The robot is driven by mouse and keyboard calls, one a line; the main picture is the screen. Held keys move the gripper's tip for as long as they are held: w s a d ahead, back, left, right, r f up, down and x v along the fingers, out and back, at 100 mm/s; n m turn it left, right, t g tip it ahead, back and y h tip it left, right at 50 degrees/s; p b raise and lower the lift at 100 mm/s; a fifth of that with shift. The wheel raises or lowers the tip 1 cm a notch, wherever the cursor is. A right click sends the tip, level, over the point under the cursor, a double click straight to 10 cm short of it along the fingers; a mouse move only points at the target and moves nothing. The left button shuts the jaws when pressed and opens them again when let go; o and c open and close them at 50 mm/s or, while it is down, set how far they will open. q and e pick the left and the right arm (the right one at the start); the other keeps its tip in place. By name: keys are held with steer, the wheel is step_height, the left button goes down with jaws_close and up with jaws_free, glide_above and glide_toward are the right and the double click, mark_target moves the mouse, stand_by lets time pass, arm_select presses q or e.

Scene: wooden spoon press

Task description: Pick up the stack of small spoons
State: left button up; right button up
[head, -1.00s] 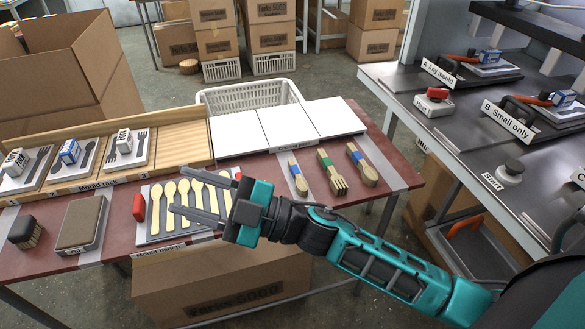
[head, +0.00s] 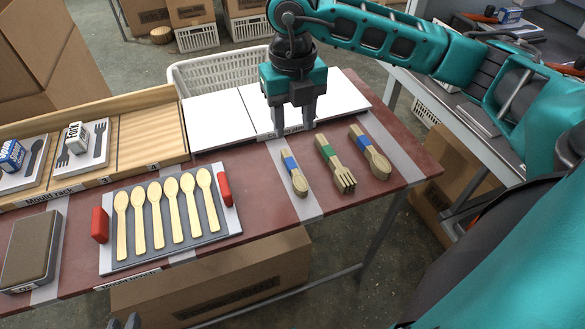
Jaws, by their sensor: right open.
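The stack of small spoons (head: 297,177), pale wood with a blue band, lies on the grey strip at the right part of the table, bowl end toward me. My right gripper (head: 294,121) is open and empty, pointing down, just behind the stack's far end in the picture, in front of the white panels. Its two fingers are apart, and nothing is between them. What seem to be the dark tips of my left gripper (head: 124,321) show at the bottom edge; most of it is out of frame.
A green-banded fork stack (head: 337,168) and a larger blue-banded spoon stack (head: 371,153) lie to the right. A grey mould (head: 205,228) with several wooden spoons and red handles is at left. White panels (head: 221,116) and a white crate (head: 208,76) are behind.

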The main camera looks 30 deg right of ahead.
glide_above(292, 166)
steer(key=f, duration=0.6)
steer(key=shift+s+a+b, duration=0.1)
steer(key=shift+s+b, duration=0.15)
steer(key=shift+b, duration=0.1)
steer(key=f, duration=0.4)
steer(key=f+b, duration=0.1)
steer(key=shift+w+f, duration=0.25)
steer(key=shift+f, duration=0.15)
steer(key=shift+c, duration=0.4)
jaws_close()
